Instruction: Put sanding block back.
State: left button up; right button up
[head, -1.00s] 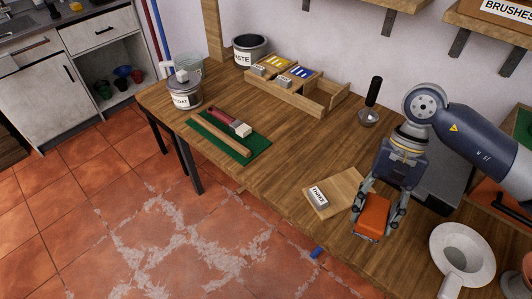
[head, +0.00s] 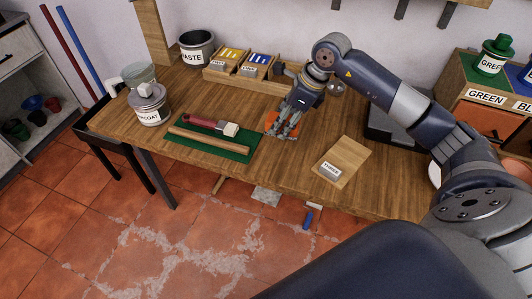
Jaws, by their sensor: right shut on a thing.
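My right gripper (head: 282,124) is shut on the orange sanding block (head: 272,122), just right of the green mat (head: 237,155). The fingers cover part of the block; I cannot tell whether it touches the bench. Behind the gripper is the wooden rack (head: 222,80), with yellow-marked and blue-marked items in its left compartments. The arm hides part of the rack's right end. A wooden board (head: 350,153) with a label reading "THREE" lies on the bench to the right. My left gripper is not in view.
A brush and a wooden stick (head: 208,141) lie on the mat. A labelled tin (head: 149,112) and the waste bucket (head: 196,50) stand at the left. The bench (head: 300,172) is clear between mat and board. A blue-handled tool (head: 308,217) shows below the front edge.

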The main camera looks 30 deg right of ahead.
jog(key=shift+s+d, duration=0.1)
jog(key=shift+d, duration=0.1)
notch_tip(320, 180, down, 5)
jog(key=shift+f+p, duration=0.1)
jog(key=shift+p, duration=0.5)
notch_tip(320, 180, down, 4)
jog(key=shift+a+r+p, duration=0.1)
jog(key=shift+r+p, duration=0.1)
jog(key=shift+p, duration=0.25)
jog(key=shift+f, duration=0.45)
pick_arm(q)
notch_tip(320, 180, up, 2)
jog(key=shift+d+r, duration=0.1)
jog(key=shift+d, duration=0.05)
pick_arm(e)
jog(key=shift+f+b, duration=0.25)
jog(key=shift+b, duration=0.05)
jog(key=o, duration=1.1)
jog(key=shift+r, duration=0.1)
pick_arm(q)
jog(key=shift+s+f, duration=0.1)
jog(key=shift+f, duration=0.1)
